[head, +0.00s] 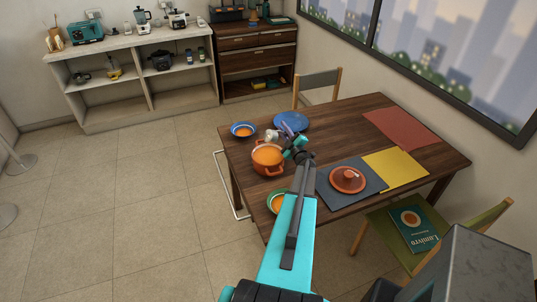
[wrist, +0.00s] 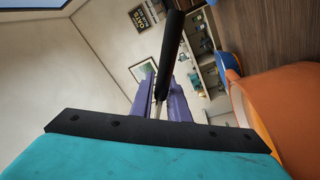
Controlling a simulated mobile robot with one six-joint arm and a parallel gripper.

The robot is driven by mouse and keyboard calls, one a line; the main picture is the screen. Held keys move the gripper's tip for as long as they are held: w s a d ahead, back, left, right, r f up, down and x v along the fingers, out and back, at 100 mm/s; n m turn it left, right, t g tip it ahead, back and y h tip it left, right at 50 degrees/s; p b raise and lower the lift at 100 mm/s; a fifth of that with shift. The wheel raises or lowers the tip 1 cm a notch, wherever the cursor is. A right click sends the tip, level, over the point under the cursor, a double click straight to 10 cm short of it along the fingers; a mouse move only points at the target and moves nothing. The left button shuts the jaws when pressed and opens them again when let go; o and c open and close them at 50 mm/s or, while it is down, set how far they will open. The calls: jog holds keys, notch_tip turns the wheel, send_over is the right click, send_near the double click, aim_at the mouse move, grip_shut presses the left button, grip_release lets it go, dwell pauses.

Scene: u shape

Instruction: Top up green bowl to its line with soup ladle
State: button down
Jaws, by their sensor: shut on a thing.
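The green bowl (head: 272,195) stands near the table's front-left edge with orange soup in it; my arm covers part of it, and its line cannot be made out. An orange pot (head: 257,167) holding orange soup stands behind it, and also fills the right side of the wrist view (wrist: 285,105). My gripper (head: 289,150) is at the pot's right side. In the wrist view, its purple fingers (wrist: 163,103) are shut on the black handle of the soup ladle (wrist: 171,50). The ladle's bowl cannot be made out.
A blue bowl of soup (head: 243,124) and a blue plate (head: 291,120) stand behind the pot on the dark table (head: 341,126). Chairs stand behind and at the right.

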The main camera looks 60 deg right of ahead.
jog(key=shift+r+m+p, duration=0.1)
jog(key=shift+m+p, duration=0.6)
jog(key=shift+p, duration=0.15)
dwell(0.4)
jog(key=shift+s+d, duration=0.1)
jog(key=shift+d, duration=0.05)
dwell(0.4)
jog(key=n+b, duration=0.2)
jog(key=r+n+y+b, duration=0.1)
jog(key=n+b, duration=0.1)
jog(key=shift+a+r+t, duration=0.15)
jog(key=shift+a+t, duration=0.15)
jog(key=shift+a, duration=0.1)
dwell(0.3)
